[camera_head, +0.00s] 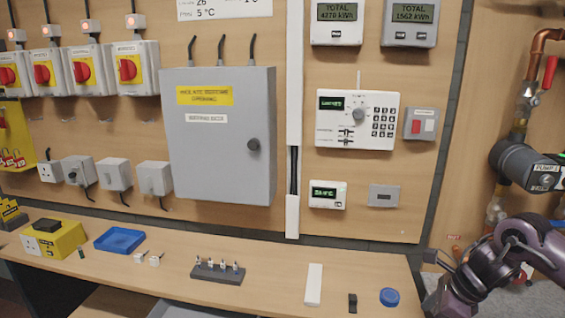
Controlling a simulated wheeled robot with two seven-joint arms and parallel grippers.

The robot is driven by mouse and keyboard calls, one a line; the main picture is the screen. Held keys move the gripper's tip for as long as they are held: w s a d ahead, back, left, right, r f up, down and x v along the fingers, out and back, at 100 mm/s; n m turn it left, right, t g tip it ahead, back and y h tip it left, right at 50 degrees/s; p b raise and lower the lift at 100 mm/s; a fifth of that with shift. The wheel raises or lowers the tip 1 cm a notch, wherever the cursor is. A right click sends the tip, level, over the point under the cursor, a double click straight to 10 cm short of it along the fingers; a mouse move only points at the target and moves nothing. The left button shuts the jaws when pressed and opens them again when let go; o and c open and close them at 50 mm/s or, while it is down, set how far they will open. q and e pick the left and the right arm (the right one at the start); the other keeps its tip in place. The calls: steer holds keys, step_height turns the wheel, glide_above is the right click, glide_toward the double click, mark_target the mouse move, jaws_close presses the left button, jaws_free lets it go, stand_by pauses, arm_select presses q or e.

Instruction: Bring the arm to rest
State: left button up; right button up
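My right arm (505,255) comes in at the lower right, dark purple and bent. Its dark front end, where my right gripper (436,261) seems to be, is beside the right end of the wooden bench (150,262). The fingers are too small and dark to tell whether they are open or shut. I see nothing held there. My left arm and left gripper are not in view.
A grey pump (525,165) and copper pipe (540,42) are just above my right arm. A blue cap (389,297), a white strip (313,285) and a dark connector rack (217,272) lie on the bench. A grey cabinet (222,150) hangs behind.

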steer(key=a+f+m+t+y, duration=0.1)
steer(key=a+f+m, duration=0.2)
steer(key=a, duration=0.6)
steer(key=a+f+m+t+y, duration=0.15)
steer(key=a+f, duration=0.25)
steer(key=a, duration=0.6)
steer(key=s+a+r+m+t, duration=0.2)
steer(key=s+a+m+t, duration=0.15)
steer(key=a+m, duration=0.85)
steer(key=s+d+f+m+g+h, duration=0.25)
steer(key=s+d+m, duration=0.55)
steer(key=m, duration=0.6)
steer(key=s+d+f+m+g+h, duration=0.25)
steer(key=s+d+m, duration=0.65)
steer(key=m, duration=0.6)
step_height(320, 180, down, 29)
steer(key=s+g, duration=0.1)
steer(key=g, duration=0.1)
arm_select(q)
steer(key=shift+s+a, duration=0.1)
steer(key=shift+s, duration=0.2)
arm_select(e)
steer(key=s+d+f+h, duration=0.1)
steer(key=s+d+f, duration=0.2)
steer(key=s+f, duration=1.6)
steer(key=shift+s+d+n+g, duration=0.15)
steer(key=shift+s+n+g, duration=0.3)
steer(key=shift+s, duration=0.15)
